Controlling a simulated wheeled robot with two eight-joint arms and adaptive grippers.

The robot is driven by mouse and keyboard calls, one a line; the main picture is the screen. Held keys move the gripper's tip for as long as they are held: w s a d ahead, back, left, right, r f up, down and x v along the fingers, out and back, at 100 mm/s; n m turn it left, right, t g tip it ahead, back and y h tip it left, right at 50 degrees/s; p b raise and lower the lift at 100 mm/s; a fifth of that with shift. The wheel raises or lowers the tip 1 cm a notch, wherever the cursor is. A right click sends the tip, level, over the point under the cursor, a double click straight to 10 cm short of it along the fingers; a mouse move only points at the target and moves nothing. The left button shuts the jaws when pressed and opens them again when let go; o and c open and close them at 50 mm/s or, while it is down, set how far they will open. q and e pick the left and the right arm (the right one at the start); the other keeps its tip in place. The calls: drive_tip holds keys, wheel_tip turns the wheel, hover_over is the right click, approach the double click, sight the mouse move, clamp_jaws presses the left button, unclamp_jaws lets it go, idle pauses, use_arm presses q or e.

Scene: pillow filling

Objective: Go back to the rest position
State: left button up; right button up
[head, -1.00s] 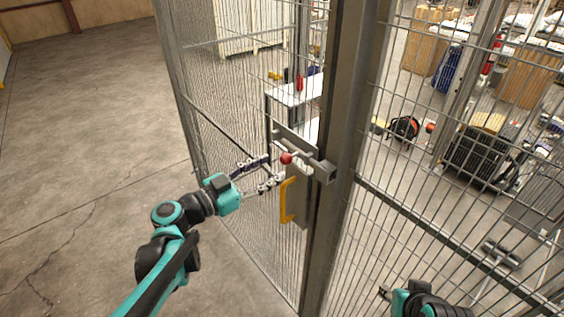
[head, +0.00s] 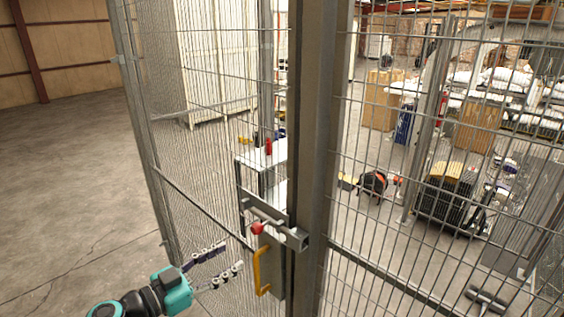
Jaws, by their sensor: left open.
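My left gripper (head: 228,262) is at the lower left in the head view. Its two fingers are spread apart with nothing between them. It is just left of the yellow door handle (head: 262,271) and below the red knob (head: 257,229) of the latch, apart from both in the picture. The latch (head: 275,226) is a grey bar and block on the mesh gate beside the post. My right gripper is outside the view.
A wire-mesh fence (head: 420,210) with a thick grey post (head: 311,140) stands close in front. Behind it are a white table (head: 262,153), cardboard boxes (head: 383,99) and a dark crate (head: 446,195). Concrete floor (head: 70,150) lies open at the left.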

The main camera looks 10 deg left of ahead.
use_arm(q)
drive_tip(key=s+d+f+n+g+y+b, duration=0.25)
drive_tip(key=d+f, duration=0.25)
drive_tip(key=f, duration=0.3)
drive_tip(key=s+a+f+n+g+y+b, duration=0.3)
drive_tip(key=s+f+n+y, duration=0.3)
drive_tip(key=f, duration=0.7)
drive_tip(key=shift+s+a+g+y+b, duration=0.45)
drive_tip(key=shift+s+y, duration=0.7)
drive_tip(key=shift+s, duration=0.6)
drive_tip(key=shift+f, duration=0.15)
